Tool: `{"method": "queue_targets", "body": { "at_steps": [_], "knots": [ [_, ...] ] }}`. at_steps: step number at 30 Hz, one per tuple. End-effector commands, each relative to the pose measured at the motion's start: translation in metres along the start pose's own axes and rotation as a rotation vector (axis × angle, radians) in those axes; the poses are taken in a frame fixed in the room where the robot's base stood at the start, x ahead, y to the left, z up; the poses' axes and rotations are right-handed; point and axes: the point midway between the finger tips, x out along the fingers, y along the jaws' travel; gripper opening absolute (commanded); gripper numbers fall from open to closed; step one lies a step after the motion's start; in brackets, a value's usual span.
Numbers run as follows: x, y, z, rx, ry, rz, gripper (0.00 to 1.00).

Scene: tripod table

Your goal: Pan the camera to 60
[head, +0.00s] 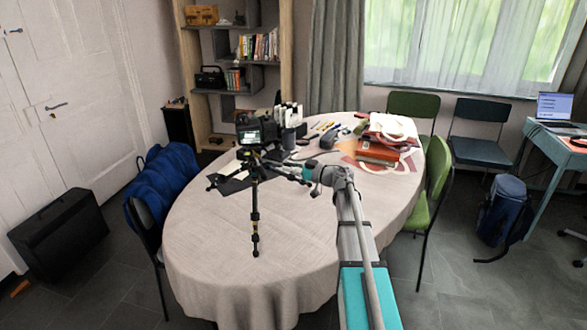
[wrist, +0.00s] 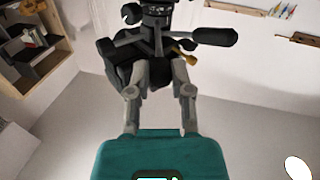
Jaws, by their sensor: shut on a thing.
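A black camera (head: 256,130) with a lit rear screen sits on a dark tripod (head: 255,215) standing on the table. My gripper (head: 300,172) reaches in from the right, just right of the tripod head. In the wrist view my gripper (wrist: 160,72) has its two grey fingers around a dark part of the tripod, apparently the pan handle, whose held end is mostly hidden. The tripod head (wrist: 155,20) is above the fingers, with a black knobbed lever (wrist: 215,37) sticking out to the right. The pan angle and any scale marks cannot be read.
The oval table (head: 205,255) has a pale cloth, bare at the front. Pens, bottles and small items lie behind the tripod. A bag and an orange box (head: 377,152) are at the right. Chairs stand around; a blue jacket (head: 168,180) hangs at the left.

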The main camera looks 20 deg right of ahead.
Motion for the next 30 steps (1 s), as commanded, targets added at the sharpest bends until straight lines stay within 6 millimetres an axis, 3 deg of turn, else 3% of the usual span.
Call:
{"method": "queue_targets", "body": {
  "at_steps": [12,13,18,30],
  "knots": [
    [0.0119,-0.0066,-0.0006,0.0,0.002,-0.021,0.0],
    [0.0121,-0.0068,-0.0007,0.0,0.002,-0.021,0.3],
    [0.012,-0.0071,-0.0007,0.0,0.002,-0.021,0.61],
    [0.0106,-0.0071,-0.0007,0.0,0.002,-0.02,0.62]
  ]
}}
